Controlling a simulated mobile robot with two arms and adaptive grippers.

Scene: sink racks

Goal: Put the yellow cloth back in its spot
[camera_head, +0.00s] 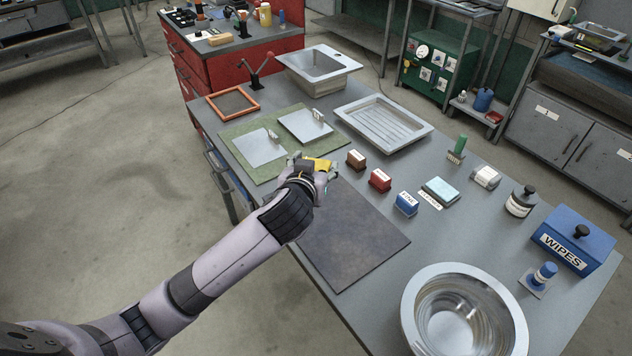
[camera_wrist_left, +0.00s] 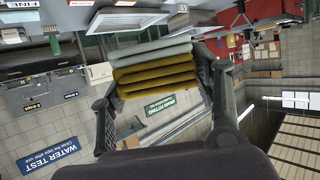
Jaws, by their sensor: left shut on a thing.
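The yellow cloth (camera_head: 320,164) is in my left gripper (camera_head: 316,168), just above the table near the front corner of the green mat. In the left wrist view the cloth (camera_wrist_left: 155,75) is a folded stack, with yellow layers and paler grey-green layers, between the two fingers of the left gripper (camera_wrist_left: 158,82). A folded teal cloth (camera_head: 440,190) lies flat on the table to the right, with a white label (camera_head: 430,201) at its front edge. My right gripper is not in view.
Brown (camera_head: 356,160), red (camera_head: 380,180) and blue (camera_head: 406,204) labelled blocks stand close right of the gripper. A dark mat (camera_head: 350,235) lies bare in front. A steel bowl (camera_head: 465,312) and blue wipes box (camera_head: 575,240) stand farther right; a drain tray (camera_head: 383,122) is behind.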

